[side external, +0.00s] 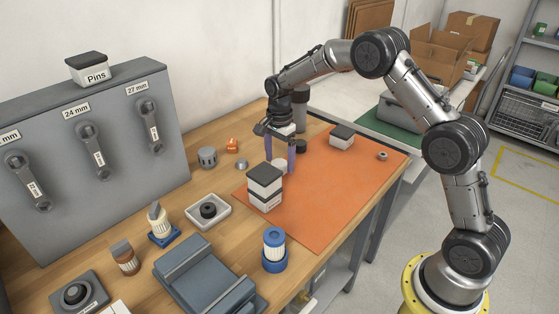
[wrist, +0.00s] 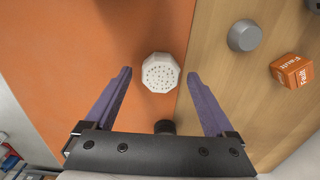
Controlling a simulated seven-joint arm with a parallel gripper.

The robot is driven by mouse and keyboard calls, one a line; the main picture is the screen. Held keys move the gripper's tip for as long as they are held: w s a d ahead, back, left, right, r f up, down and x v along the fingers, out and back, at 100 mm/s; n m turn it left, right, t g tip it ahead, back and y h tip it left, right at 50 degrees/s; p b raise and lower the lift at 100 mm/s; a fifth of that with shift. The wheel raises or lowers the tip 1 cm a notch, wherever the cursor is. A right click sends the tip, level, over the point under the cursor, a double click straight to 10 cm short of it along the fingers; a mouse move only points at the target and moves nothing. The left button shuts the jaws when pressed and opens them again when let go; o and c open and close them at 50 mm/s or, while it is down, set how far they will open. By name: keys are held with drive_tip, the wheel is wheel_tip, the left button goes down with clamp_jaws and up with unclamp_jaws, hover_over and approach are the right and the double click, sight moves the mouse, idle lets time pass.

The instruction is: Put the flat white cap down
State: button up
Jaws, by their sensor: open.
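The flat white cap (wrist: 160,72) is a pale, many-sided piece with a dotted face. In the wrist view it lies on the orange mat (wrist: 110,30), close to the mat's edge with the wooden bench. My gripper (wrist: 159,73) is open, with its purple fingers spread on either side of the cap and a visible gap on both sides. In the side view my gripper (side external: 280,160) points down over the mat, and a white piece (side external: 280,164), seemingly the cap, shows low between the fingers, partly hidden.
A stack of black-and-white boxes (side external: 264,187) stands close in front of my gripper. A dark round piece (wrist: 164,127) sits near the palm. A grey cylinder (wrist: 243,36) and an orange box (wrist: 292,71) are on the wood. The mat's front right is clear.

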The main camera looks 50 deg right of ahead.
sight(279, 163)
drive_tip(key=s+a+r+n+t, duration=0.1)
drive_tip(key=s+r+n, duration=0.15)
drive_tip(key=r, duration=0.65)
drive_tip(key=s+a+r+n, duration=0.1)
drive_tip(key=s+r, duration=0.2)
drive_tip(key=r, duration=0.6)
drive_tip(key=s+a+r+n+t, duration=0.2)
drive_tip(key=s+r+n, duration=0.25)
drive_tip(key=s, duration=0.55)
drive_tip(key=s+a+f+n+t, duration=0.1)
drive_tip(key=s+f+n, duration=0.1)
drive_tip(key=s+n, duration=0.3)
drive_tip(key=s+a+f+n+t, duration=0.1)
drive_tip(key=s+n, duration=0.4)
drive_tip(key=s, duration=0.9)
drive_tip(key=shift+a+f+t, duration=0.25)
drive_tip(key=shift+f+t, duration=0.05)
drive_tip(key=shift+f, duration=0.3)
